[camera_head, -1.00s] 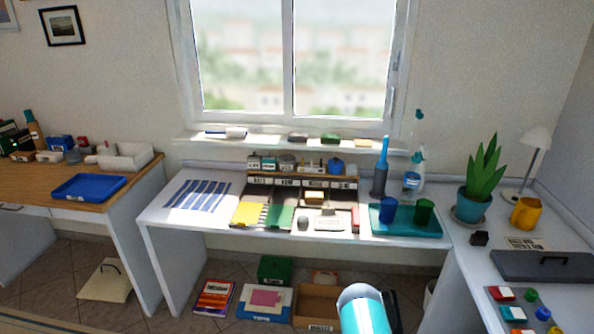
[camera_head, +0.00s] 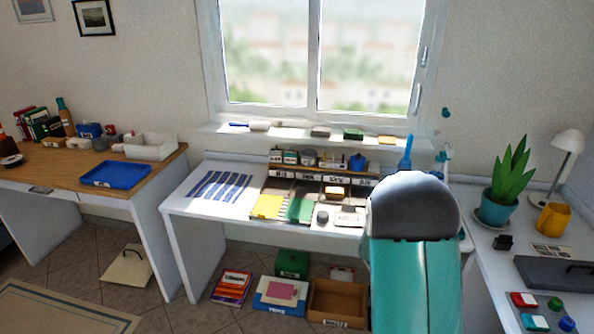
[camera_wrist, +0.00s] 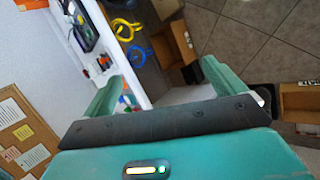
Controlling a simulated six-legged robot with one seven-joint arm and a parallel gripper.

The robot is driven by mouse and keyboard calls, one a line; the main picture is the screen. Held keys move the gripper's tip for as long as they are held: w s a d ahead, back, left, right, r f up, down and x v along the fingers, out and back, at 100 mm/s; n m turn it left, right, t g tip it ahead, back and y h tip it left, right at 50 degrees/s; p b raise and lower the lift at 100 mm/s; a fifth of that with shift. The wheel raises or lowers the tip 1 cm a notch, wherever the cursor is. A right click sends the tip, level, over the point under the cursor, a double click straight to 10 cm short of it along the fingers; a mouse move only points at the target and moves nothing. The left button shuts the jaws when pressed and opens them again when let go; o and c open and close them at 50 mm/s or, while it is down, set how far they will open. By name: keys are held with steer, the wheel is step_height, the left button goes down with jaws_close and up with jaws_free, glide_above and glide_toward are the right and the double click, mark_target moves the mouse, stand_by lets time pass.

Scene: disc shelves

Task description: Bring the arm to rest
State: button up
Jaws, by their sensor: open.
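My arm (camera_head: 413,255), teal with a dark rounded joint on top, rises in the right half of the head view. It hides the right part of the middle desk. My gripper does not show in the head view. In the wrist view my gripper (camera_wrist: 163,72) has its two green fingers wide apart, with nothing between them. The wrist is tilted. Beyond the fingers are a white edge and the tiled floor.
The white middle desk (camera_head: 188,205) stands under the window, with boxes on the floor below. A wooden-topped desk with a blue tray (camera_head: 116,174) is at left. A potted plant (camera_head: 508,180) and yellow mug (camera_head: 553,219) stand at right. The wrist view shows a cardboard box (camera_wrist: 174,45).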

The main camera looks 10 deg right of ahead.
steer(key=s+a+r+n+t+y, duration=0.1)
steer(key=s+a+r+n+t, duration=0.2)
steer(key=a+r, duration=0.5)
steer(key=s+a+r+n+t+y, duration=0.2)
steer(key=a+r+t, duration=0.3)
steer(key=a+r, duration=0.3)
steer(key=s+a+r+n+t+y, duration=0.2)
steer(key=s+a+r+n+t, duration=0.1)
steer(key=a+r, duration=0.5)
steer(key=shift+s+r+n+t, duration=0.3)
steer(key=shift+s+r+t, duration=0.2)
steer(key=shift+s+r, duration=0.35)
steer(key=shift+c, duration=0.2)
